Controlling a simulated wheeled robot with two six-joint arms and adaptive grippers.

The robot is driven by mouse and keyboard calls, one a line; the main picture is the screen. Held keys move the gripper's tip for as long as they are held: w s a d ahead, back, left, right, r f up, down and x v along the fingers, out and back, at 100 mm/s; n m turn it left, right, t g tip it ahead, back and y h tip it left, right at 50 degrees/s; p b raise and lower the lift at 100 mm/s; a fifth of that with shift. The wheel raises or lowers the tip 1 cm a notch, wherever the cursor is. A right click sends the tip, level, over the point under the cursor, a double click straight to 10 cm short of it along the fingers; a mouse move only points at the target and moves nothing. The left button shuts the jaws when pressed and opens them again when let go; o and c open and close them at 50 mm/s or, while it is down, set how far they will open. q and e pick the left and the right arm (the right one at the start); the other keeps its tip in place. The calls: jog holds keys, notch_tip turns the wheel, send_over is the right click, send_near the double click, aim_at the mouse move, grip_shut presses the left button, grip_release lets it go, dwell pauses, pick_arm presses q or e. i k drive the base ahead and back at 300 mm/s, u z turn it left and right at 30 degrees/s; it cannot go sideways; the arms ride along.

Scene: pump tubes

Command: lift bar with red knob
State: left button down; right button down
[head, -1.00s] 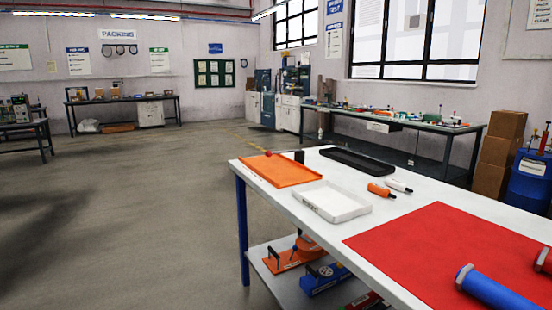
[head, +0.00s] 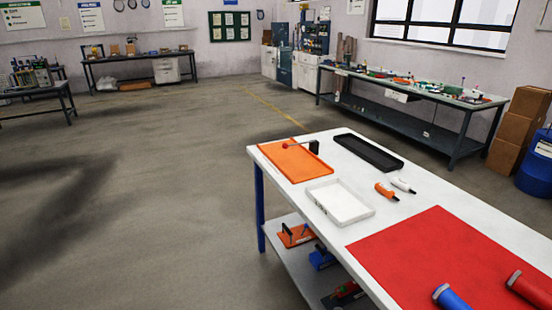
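A small red knob (head: 285,146) shows at the far left end of the white-topped table. A thin bar (head: 298,146) runs from it to a small black block (head: 314,146) at the table's back edge. The bar looks about level above an orange tray (head: 300,165). Neither of my grippers is in view.
The white table (head: 395,205) also bears a black tray (head: 368,152), a white tray (head: 340,203), small orange and white items, and a red mat (head: 440,255) with blue and red cylinders. Its lower shelf (head: 290,263) holds several devices. Grey floor (head: 180,220) is open to the left.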

aim_at(285, 146)
jog(key=k, duration=0.6)
jog(key=u, duration=0.5)
jog(key=i, duration=0.85)
jog(key=u, duration=0.35)
jog(key=i, duration=1)
jog(key=z, duration=0.95)
jog(key=i, duration=0.65)
jog(key=z, duration=0.6)
